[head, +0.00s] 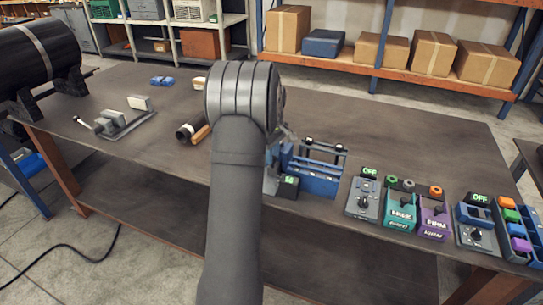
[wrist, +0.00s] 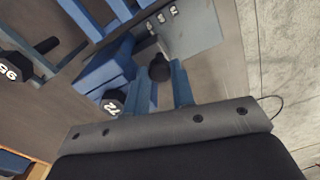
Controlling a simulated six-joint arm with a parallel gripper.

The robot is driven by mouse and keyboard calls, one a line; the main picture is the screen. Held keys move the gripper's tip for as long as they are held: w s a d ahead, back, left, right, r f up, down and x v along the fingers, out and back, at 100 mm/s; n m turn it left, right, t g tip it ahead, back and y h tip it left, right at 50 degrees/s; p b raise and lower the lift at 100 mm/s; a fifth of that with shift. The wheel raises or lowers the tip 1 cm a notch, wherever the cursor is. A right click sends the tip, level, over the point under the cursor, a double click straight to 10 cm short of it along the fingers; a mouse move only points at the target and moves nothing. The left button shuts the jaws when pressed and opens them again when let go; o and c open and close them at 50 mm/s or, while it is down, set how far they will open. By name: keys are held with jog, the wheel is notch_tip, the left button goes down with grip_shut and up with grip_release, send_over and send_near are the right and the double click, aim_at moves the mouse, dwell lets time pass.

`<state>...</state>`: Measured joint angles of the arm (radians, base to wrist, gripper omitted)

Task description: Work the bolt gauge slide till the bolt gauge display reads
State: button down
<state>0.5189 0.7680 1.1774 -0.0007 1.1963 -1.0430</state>
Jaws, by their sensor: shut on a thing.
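In the wrist view my gripper (wrist: 163,80) has two blue fingers closed on a dark round knob (wrist: 158,68), which I take to be the bolt gauge slide's knob. The knob stands beside a blue block and a grey plate with small white marks (wrist: 185,28). In the head view the blue gauge fixture (head: 318,178) stands near the table's front edge, just right of my arm. A small display with green digits (head: 290,181) is lit at its front left; its figures are too small to read surely. My arm hides the gripper and knob in the head view.
Black pieces numbered 72 (wrist: 112,105) and 95 (wrist: 10,70) lie close by in the wrist view. To the right stand a grey box (head: 363,200), a teal box (head: 401,209) and a purple box (head: 434,220). A grey bracketed fixture (head: 122,124) stands left; the back right is clear.

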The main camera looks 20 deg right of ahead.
jog(key=c, duration=1.2)
grip_release()
